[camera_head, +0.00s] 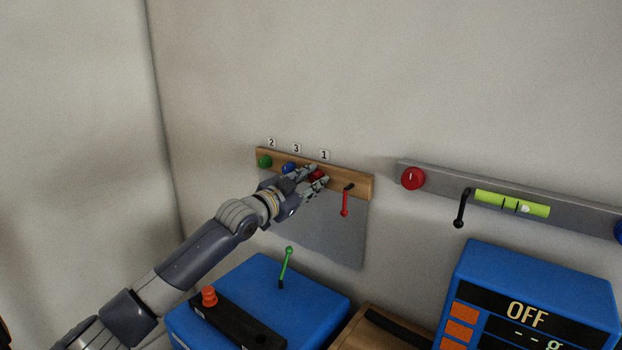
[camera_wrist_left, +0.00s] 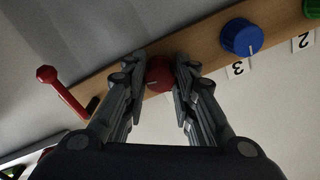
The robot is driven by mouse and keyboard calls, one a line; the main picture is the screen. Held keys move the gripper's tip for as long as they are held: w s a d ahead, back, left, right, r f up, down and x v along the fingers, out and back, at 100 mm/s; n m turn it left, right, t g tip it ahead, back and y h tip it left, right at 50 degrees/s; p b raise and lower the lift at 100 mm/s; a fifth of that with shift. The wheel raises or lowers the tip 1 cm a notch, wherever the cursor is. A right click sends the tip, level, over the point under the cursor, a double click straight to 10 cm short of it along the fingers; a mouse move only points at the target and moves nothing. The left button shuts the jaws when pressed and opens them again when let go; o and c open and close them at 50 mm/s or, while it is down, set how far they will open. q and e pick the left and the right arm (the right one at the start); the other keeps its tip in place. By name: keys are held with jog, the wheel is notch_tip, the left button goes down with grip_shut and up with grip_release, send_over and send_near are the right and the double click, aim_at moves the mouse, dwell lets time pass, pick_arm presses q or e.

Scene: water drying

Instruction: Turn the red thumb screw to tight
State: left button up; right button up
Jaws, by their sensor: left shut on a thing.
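The red thumb screw (camera_head: 317,174) sits on a wooden rail (camera_head: 350,182) on the wall, under the label 1. In the left wrist view the red screw (camera_wrist_left: 159,74) shows a pale pointer line on its face. My left gripper (camera_head: 314,179) is around the red screw, with one finger on each side; in the left wrist view the gripper (camera_wrist_left: 160,82) has its fingers shut on it. The fingers hide part of the screw in the head view. My right gripper is not in view.
A blue knob (camera_head: 289,167) and a green knob (camera_head: 264,161) are left on the rail. A red lever (camera_head: 345,202) hangs close to the right. A grey rail (camera_head: 450,189) holds another red knob (camera_head: 413,178). A blue box (camera_head: 262,277) with a green lever (camera_head: 286,262) stands below.

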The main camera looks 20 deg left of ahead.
pick_arm(q)
jog(key=m+p, duration=0.1)
jog(key=m, duration=0.1)
jog(key=m+p, duration=0.1)
jog(key=shift+r+m, duration=0.2)
jog(key=shift+m, duration=0.2)
jog(key=m+p, duration=0.3)
jog(key=m, duration=0.1)
jog(key=shift+m, duration=0.3)
jog(key=m+p, duration=0.1)
jog(key=m, duration=0.2)
jog(key=shift+f+m+p, duration=0.1)
jog(key=shift+m+p, duration=0.2)
jog(key=m+p, duration=0.1)
jog(key=m, duration=0.2)
jog(key=shift+m, duration=0.3)
jog(key=m+p, duration=0.1)
jog(key=m, duration=0.2)
jog(key=shift+m, duration=0.4)
jog(key=m+p, duration=0.1)
jog(key=m, duration=0.3)
jog(key=m+p, duration=0.1)
jog(key=m, duration=0.4)
jog(key=m+p, duration=0.1)
jog(key=m, duration=0.3)
jog(key=shift+m, duration=0.3)
